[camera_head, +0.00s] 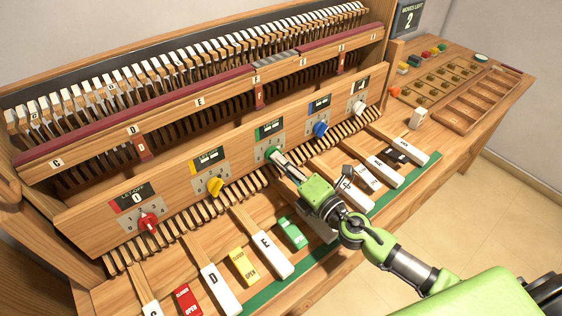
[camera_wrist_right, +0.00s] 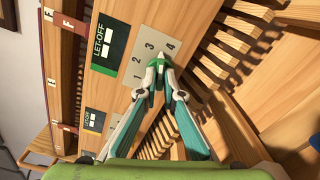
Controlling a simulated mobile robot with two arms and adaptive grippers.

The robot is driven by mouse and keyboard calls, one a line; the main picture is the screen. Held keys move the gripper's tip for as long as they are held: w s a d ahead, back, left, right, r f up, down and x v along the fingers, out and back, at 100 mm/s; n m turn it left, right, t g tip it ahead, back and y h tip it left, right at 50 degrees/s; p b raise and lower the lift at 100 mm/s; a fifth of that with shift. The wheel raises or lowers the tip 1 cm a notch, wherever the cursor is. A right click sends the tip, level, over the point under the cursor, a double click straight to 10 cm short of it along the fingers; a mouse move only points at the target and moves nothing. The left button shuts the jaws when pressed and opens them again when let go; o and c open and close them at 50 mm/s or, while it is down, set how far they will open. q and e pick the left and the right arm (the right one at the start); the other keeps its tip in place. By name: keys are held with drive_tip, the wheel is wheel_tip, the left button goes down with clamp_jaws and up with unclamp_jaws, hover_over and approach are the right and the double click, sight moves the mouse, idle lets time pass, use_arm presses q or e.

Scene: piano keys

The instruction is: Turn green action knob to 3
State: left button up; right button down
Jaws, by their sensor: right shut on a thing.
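The green action knob (camera_head: 270,152) sits on the front panel, in the middle of a row of coloured knobs. My right gripper (camera_head: 277,158) reaches up to it from the lower right and is shut on it. In the right wrist view the fingertips (camera_wrist_right: 158,68) close around the green knob (camera_wrist_right: 161,58). Its number plate (camera_wrist_right: 152,52) shows 1, 2, 3 and 4 beside the fingers. A dark display with a green stripe (camera_wrist_right: 109,46) stands next to the plate. The fingers hide part of the knob, and I cannot tell which number it points to. My left gripper is not in view.
The red knob (camera_head: 148,222) and yellow knob (camera_head: 215,187) lie to the left, the blue knob (camera_head: 320,129) and white knob (camera_head: 359,107) to the right. Piano keys and coloured blocks, including a green block (camera_head: 292,232), lie below the panel, close to my right arm.

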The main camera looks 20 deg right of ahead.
drive_tip(key=n, duration=0.4)
drive_tip(key=shift+n, duration=0.4)
idle(0.4)
drive_tip(key=c, duration=2.2)
unclamp_jaws()
drive_tip(key=v, duration=1.2)
